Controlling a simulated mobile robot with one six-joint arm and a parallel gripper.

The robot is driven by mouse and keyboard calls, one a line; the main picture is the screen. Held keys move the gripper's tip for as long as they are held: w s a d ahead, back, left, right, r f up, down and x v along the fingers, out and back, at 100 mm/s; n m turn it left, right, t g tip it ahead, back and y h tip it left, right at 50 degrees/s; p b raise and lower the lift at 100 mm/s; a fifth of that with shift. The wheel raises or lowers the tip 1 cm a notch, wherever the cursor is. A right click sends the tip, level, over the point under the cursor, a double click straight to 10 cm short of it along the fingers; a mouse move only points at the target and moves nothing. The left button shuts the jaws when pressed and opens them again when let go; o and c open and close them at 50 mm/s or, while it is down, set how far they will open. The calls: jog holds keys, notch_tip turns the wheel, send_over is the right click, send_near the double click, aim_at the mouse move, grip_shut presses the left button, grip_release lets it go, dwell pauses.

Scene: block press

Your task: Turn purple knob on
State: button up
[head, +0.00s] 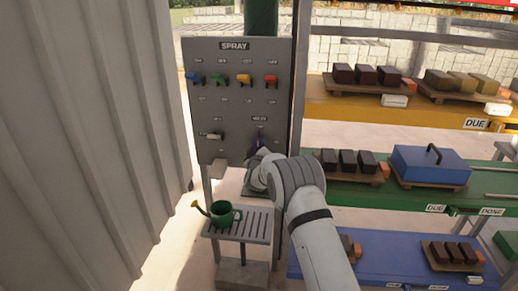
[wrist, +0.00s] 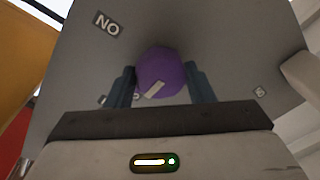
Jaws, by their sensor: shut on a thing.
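The purple knob (wrist: 160,72) sits between my two fingers in the wrist view, with a pale pointer mark on its face. My gripper (wrist: 160,84) is shut on it, one finger on each side. A label reading "NO", perhaps "ON" seen turned, is at the upper left of the panel there. In the head view the grey SPRAY panel (head: 220,100) stands upright, and a sliver of purple (head: 256,142) shows at its lower right. My arm covers most of the knob and gripper in that view.
Blue, green, yellow and red switches (head: 244,79) line the panel above. A pale lever (head: 212,136) is to the left. A green watering can (head: 222,213) stands on a slatted stand below. Shelves with dark blocks (head: 344,161) are at right; a corrugated wall (head: 100,130) is at left.

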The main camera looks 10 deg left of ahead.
jog(key=shift+f+m+b, duration=0.3)
jog(key=shift+m+b, duration=0.3)
jog(key=shift+b, duration=0.8)
jog(key=m+b, duration=0.2)
jog(key=b, duration=0.2)
jog(key=shift+f, duration=0.15)
jog(key=m+b, duration=0.5)
jog(key=m+h+b, duration=0.1)
jog(key=m+b, duration=0.4)
jog(key=m+t+b, duration=0.1)
jog(key=m+b, duration=0.4)
jog(key=shift+a+r+m+h, duration=0.2)
jog(key=shift+r+m+h, duration=0.1)
jog(key=shift+m+h, duration=0.1)
jog(key=o, duration=1)
